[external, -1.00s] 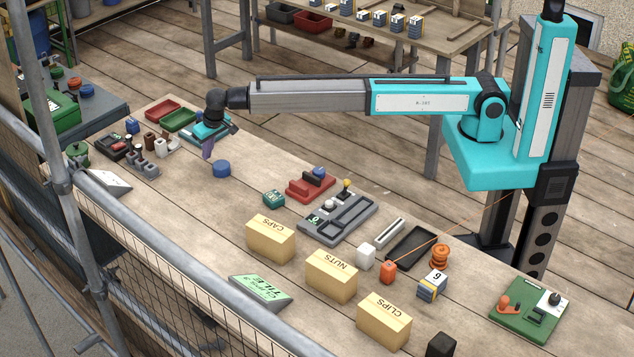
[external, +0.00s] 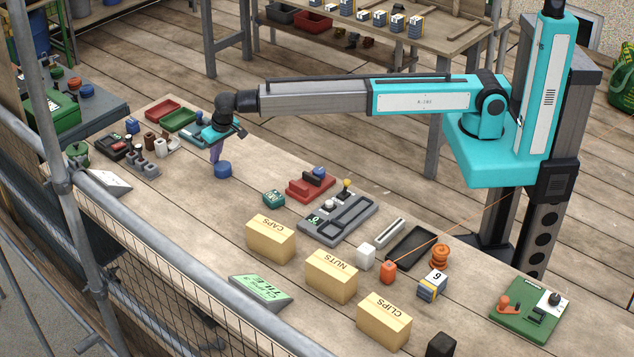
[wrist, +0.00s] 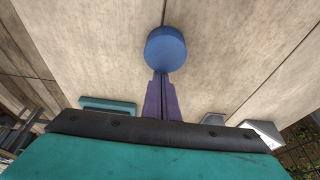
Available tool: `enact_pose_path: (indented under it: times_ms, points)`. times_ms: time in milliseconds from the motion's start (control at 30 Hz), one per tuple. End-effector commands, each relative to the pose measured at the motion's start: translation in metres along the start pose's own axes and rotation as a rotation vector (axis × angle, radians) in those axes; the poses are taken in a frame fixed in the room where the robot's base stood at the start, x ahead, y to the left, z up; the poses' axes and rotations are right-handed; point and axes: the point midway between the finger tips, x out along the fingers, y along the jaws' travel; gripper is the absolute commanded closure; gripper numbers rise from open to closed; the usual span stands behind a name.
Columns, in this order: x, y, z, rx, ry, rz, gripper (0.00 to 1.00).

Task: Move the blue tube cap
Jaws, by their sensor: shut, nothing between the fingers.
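The blue tube cap (external: 223,170) is a short round blue disc lying on the wooden bench top. It also shows in the wrist view (wrist: 165,49), just beyond my fingertips. My gripper (external: 215,160) is low over the bench, right beside the cap on its left in the external view. In the wrist view its purple fingers (wrist: 161,76) are together, with nothing between them, and their tips meet or overlap the cap's near edge. I cannot tell whether they touch it.
Red (external: 163,109) and green (external: 180,120) trays and small parts stand at the bench's far left end. Bare wood surrounds the cap's near side.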

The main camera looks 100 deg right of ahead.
Motion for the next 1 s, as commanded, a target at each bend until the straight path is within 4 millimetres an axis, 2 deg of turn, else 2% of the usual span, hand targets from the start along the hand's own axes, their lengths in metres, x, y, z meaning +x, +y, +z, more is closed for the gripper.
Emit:
enact_pose_path:
  times_ms: [800, 1000]
  points:
    - [-0.036, 0.001, 0.107, -0.002, -0.001, -0.001, 1.0]
    - [-0.041, 0.001, 0.119, -0.001, -0.001, 0.0, 1.0]
